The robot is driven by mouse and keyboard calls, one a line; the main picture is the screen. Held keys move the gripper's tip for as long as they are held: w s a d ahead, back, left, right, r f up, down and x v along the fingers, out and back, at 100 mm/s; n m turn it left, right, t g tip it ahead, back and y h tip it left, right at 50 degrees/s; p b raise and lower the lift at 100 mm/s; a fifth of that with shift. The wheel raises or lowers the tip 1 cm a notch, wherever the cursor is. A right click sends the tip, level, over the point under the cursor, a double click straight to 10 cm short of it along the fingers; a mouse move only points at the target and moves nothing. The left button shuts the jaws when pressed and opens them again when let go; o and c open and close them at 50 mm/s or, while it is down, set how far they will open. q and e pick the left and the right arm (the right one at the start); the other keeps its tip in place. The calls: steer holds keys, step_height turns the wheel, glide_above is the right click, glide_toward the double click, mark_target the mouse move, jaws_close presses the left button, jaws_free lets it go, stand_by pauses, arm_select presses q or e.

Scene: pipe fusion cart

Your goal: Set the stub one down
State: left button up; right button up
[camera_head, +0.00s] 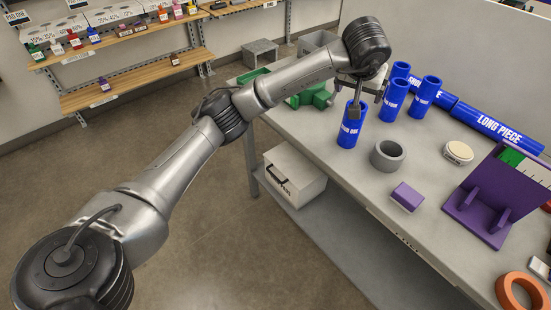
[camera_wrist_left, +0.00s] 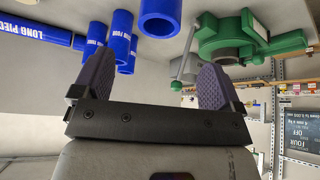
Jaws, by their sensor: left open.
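Stub one (camera_head: 351,132) is a blue cylinder standing upright on the grey bench near its left edge. In the left wrist view a blue tube, likely stub one (camera_wrist_left: 160,25), shows at the top, beyond the fingers and apart from them. My left gripper (camera_head: 358,103) is at the top of stub one in the head view, with one finger in front of it. The left wrist view shows the left gripper (camera_wrist_left: 156,82) open and empty, its two purple pads wide apart. My right gripper is not in view.
Several other blue stubs (camera_head: 393,101) stand behind and right, before the blue long piece (camera_head: 490,125). A grey ring (camera_head: 388,156), a purple block (camera_head: 407,196) and a purple stand (camera_head: 490,195) are to the right. A green clamp (camera_wrist_left: 238,38) is near the left gripper.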

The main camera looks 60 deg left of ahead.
arm_select(q)
steer(key=s+d+f+h, duration=0.1)
steer(key=d+f+h, duration=0.4)
steer(key=d, duration=0.5)
steer(key=d+f+h, duration=0.5)
steer(key=d, duration=0.5)
steer(key=s+d+r+n+t+h, duration=0.3)
steer(key=s+d+n+t+h, duration=0.2)
steer(key=s+d+n+h, duration=0.7)
steer(key=s+a+f+m+t+y, duration=0.1)
steer(key=a+f+m+t+y, duration=0.3)
steer(key=m+y, duration=0.5)
steer(key=s+a+f+m+t+y, duration=0.1)
steer(key=a+f+m+y, duration=0.35)
steer(key=m, duration=0.85)
steer(key=s+a+f+m+t+y, duration=0.1)
steer(key=a+f+m+t+y, duration=0.35)
steer(key=m, duration=0.75)
steer(key=s+f+n+g, duration=0.7)
steer(key=s+f+g, duration=0.1)
steer(key=s, duration=0.4)
steer(key=s+a+f+n+g, duration=0.1)
steer(key=s+f+n+g, duration=0.6)
steer(key=s, duration=0.6)
step_height(320, 180, down, 2)
steer(key=shift+a+g+y, duration=0.25)
steer(key=shift+g+y, duration=0.15)
steer(key=shift+g, duration=0.15)
